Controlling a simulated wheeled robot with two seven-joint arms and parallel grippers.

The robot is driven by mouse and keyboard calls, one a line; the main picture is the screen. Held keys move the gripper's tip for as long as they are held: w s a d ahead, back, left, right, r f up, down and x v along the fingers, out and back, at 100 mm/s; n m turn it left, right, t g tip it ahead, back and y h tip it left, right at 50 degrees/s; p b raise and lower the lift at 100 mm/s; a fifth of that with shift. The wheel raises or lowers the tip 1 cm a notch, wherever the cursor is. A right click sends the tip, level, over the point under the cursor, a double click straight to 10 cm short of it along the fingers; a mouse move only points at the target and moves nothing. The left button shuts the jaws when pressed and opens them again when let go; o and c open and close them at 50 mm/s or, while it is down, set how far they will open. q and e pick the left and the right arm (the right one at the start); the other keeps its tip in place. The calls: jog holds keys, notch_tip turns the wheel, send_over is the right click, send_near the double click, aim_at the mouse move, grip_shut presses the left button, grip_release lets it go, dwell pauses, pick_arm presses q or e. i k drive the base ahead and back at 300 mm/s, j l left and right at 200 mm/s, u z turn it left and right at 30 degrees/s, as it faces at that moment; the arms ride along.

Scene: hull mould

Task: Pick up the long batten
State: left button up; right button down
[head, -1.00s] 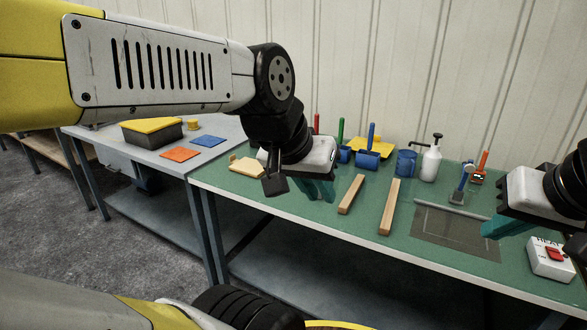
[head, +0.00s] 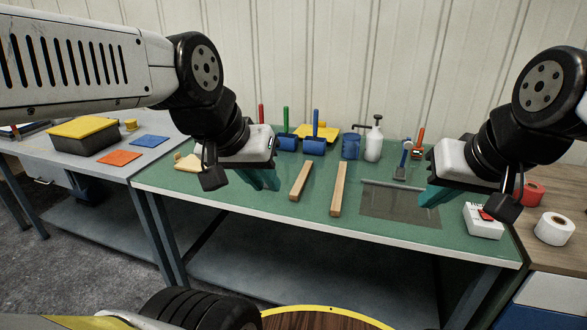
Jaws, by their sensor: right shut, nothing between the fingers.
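Two pale wooden battens lie apart on the green table. The long batten (head: 339,189) is the right one of the two. The shorter batten (head: 300,180) lies to its left. My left gripper (head: 265,180) hangs with teal fingers pointing down, left of the shorter batten. Its fingers are seen at an angle and the gap between them is unclear. My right gripper (head: 429,196) is shut and empty above the right edge of the dark mat, well right of the long batten. Neither gripper touches a batten.
The green table (head: 260,209) is clear in front.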

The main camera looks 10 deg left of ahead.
aim_at(336, 207)
jog(key=i+j+z, duration=0.1)
jog(key=j, duration=0.25)
jog(key=i+j, duration=0.3)
jog(key=i+j+z, duration=0.15)
jog(key=j, duration=0.2)
jog(key=i+j, duration=0.25)
jog(key=j, duration=0.15)
jog(key=z, duration=0.05)
